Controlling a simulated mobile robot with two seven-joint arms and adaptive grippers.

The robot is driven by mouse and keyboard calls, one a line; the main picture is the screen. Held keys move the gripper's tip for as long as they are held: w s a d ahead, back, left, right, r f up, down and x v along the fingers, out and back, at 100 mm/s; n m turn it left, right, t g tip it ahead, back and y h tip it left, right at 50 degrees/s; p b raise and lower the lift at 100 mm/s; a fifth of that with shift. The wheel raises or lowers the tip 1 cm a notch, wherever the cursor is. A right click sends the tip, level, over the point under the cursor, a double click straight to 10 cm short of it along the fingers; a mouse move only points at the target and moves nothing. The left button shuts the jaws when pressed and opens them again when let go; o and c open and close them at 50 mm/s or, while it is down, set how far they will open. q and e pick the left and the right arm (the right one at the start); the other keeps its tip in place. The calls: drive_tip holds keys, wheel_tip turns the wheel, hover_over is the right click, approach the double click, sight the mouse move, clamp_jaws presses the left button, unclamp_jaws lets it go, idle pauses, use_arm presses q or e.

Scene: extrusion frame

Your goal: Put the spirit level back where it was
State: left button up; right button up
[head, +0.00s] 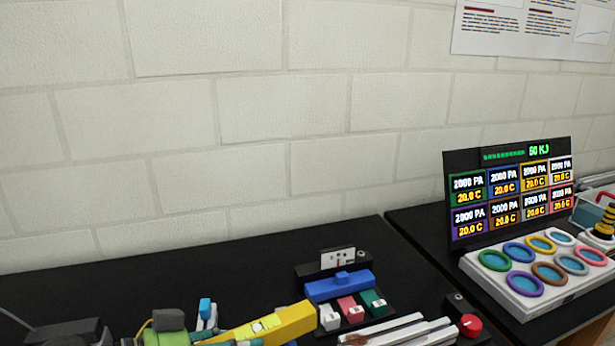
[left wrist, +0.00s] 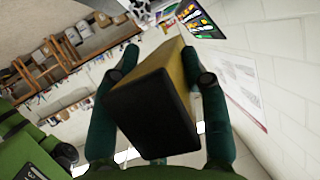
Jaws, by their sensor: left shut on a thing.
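The spirit level (head: 285,322) is a yellow bar with a pale vial at the bottom middle of the head view, its lower left part cut off or covered. In the left wrist view its black end cap (left wrist: 150,115) is close to the camera, and its yellow body runs away behind it. My left gripper (left wrist: 128,62) is shut on the spirit level, with a dark green finger on each side of it. My right gripper is not in view.
A rack with a blue block (head: 340,287) and white, red and green blocks stands right of the level. Pale bars (head: 395,331) and a red knob (head: 471,326) lie near the front. A display panel (head: 512,190) stands on the right table. The back left tabletop is clear.

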use_arm(q)
drive_tip(key=s+a+f+n, duration=0.1)
drive_tip(key=s+a+f, duration=0.1)
drive_tip(key=a+f, duration=0.2)
drive_tip(key=a, duration=0.3)
drive_tip(key=shift+s+a+t+y, duration=0.15)
drive_tip(key=shift+a+t+y, duration=0.15)
drive_tip(key=shift+t, duration=0.1)
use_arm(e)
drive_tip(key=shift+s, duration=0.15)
use_arm(q)
drive_tip(key=shift+f, duration=0.15)
drive_tip(key=shift+r, duration=0.2)
drive_tip(key=shift+f, duration=0.15)
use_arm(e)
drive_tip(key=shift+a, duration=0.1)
